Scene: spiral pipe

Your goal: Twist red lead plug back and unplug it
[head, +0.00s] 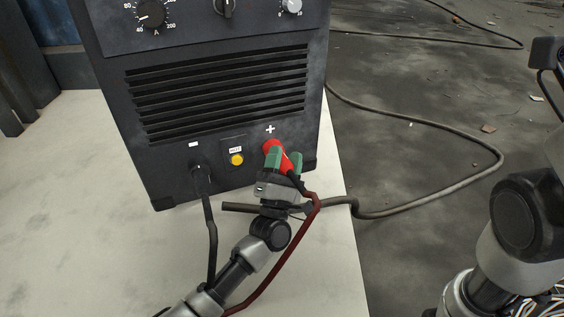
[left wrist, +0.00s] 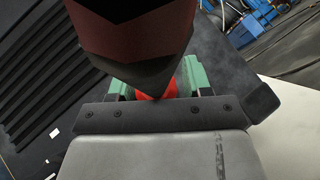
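The red lead plug (head: 285,161) sits at the socket under the "+" mark, low on the right of the dark machine's front (head: 222,160). Its dark red cable (head: 276,266) hangs down past my left arm. My left gripper (head: 284,160) has its green fingers on both sides of the plug and looks shut on it. In the left wrist view, a strip of the red plug (left wrist: 160,88) shows between the green fingers, and the cable end (left wrist: 134,38) hides most of the rest. My right arm is at the right edge; its gripper is not seen.
The machine stands on a pale table (head: 100,255). A grey cable (head: 440,200) runs across the dark floor at right.

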